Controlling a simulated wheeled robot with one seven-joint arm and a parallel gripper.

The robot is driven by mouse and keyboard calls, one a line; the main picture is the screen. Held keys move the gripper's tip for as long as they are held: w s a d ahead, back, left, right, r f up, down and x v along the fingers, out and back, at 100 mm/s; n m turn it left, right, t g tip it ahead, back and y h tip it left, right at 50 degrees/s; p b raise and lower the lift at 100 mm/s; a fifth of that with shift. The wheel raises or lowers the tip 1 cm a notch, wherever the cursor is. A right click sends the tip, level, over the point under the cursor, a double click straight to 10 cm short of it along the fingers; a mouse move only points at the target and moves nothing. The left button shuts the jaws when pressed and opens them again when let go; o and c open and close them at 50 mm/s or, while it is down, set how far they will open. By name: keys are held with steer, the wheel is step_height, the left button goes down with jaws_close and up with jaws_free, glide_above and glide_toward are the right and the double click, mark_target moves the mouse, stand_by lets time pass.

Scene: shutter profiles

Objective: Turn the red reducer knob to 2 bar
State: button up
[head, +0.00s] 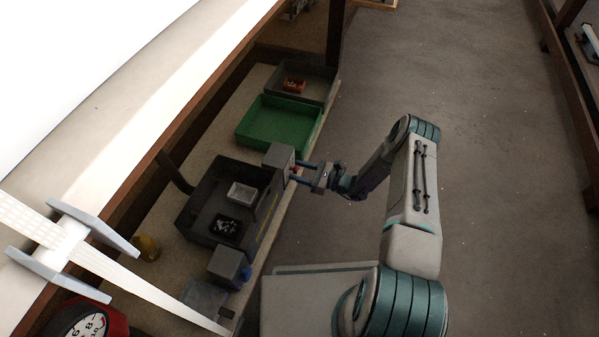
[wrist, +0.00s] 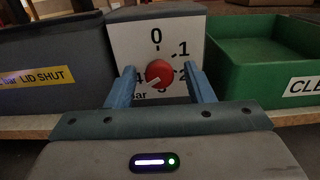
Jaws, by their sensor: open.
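The red reducer knob (wrist: 159,73) sits on the white dial face (wrist: 128,40) of a grey box (head: 278,157). The dial shows 0 at the top, 1 and 2 on the right, 4 on the left and "bar" at lower left; the bottom figure is partly hidden. A pale mark on the knob points to the lower left, below the 4. My gripper (wrist: 161,76) is open, with one blue finger on each side of the knob and gaps between. In the head view my gripper (head: 306,171) is at the box's front; the knob (head: 294,170) is barely visible there.
A green bin (head: 247,138) stands beyond the box and a dark grey bin (head: 190,217) on its near side. Another grey box (head: 226,262) with a blue part stands nearer. A red-rimmed gauge (head: 118,322) is at lower left. The floor right of the bench is clear.

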steer(key=c, duration=1)
steer(key=shift+n, duration=0.3)
steer(key=n+p, duration=0.2)
steer(key=n, duration=0.9)
steer(key=n+p, duration=0.2)
steer(key=n, duration=0.9)
steer(key=shift+w+d+r+n+p, duration=0.1)
steer(key=shift+w+d+n+p, duration=0.1)
steer(key=shift+n+p, duration=0.15)
steer(key=shift+n, duration=0.25)
